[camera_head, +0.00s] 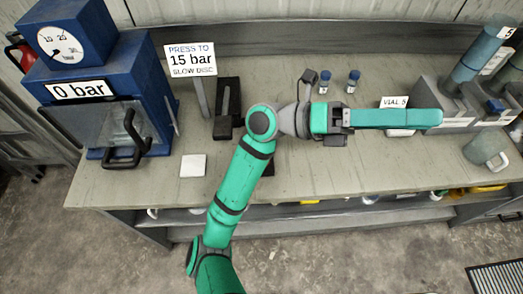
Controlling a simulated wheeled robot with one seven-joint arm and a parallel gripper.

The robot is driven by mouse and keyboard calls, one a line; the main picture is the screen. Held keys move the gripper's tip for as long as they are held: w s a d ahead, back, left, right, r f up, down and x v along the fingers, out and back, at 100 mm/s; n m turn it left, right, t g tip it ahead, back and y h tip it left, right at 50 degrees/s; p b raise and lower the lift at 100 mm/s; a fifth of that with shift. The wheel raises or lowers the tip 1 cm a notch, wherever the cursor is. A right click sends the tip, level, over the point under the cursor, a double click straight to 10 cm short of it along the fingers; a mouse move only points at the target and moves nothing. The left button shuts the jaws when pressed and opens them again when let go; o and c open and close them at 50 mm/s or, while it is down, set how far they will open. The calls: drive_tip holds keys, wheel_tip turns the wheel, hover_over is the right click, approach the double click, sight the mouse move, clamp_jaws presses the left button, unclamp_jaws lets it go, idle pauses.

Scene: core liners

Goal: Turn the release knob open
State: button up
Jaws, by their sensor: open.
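The blue press (115,110) stands at the left of the bench, with a round gauge on top and a sign reading "0 bar". A clear guard with a black handle (125,152) is across its front. I cannot clearly pick out the release knob; it may be hidden or too small to tell. My gripper (342,122) is over the right-middle of the bench, well to the right of the press. It is open, and I see nothing held in it. A long teal bar beside it looks like part of my arm.
A sign reading "PRESS TO 15 bar SLOW DISC" (190,60) and a dark upright fixture (228,105) stand right of the press. A white pad (193,166) lies in front. Two small vials (352,80) stand behind my gripper. A grey mug (487,152) and blue cylinders (478,55) are right.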

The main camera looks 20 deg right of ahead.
drive_tip(key=w+f+t+y, duration=0.3)
drive_tip(key=f+t+y, duration=0.15)
drive_tip(key=f, duration=0.35)
drive_tip(key=w+f+t+y, duration=0.3)
drive_tip(key=f+t+y, duration=0.15)
drive_tip(key=f, duration=0.25)
drive_tip(key=w+a+f+n+t+y, duration=0.1)
drive_tip(key=w+a+f+t+y, duration=0.2)
drive_tip(key=w+a, duration=0.5)
drive_tip(key=w+a+f+n+t+y, duration=0.1)
drive_tip(key=w+a+t+y, duration=0.2)
drive_tip(key=w+a+y, duration=0.45)
drive_tip(key=f, duration=0.3)
drive_tip(key=s+a+f+h, duration=0.1)
drive_tip(key=f, duration=0.3)
drive_tip(key=f+h, duration=0.1)
drive_tip(key=f, duration=0.3)
drive_tip(key=shift+s+a, duration=0.15)
drive_tip(key=shift+a, duration=0.15)
drive_tip(key=c, duration=1.1)
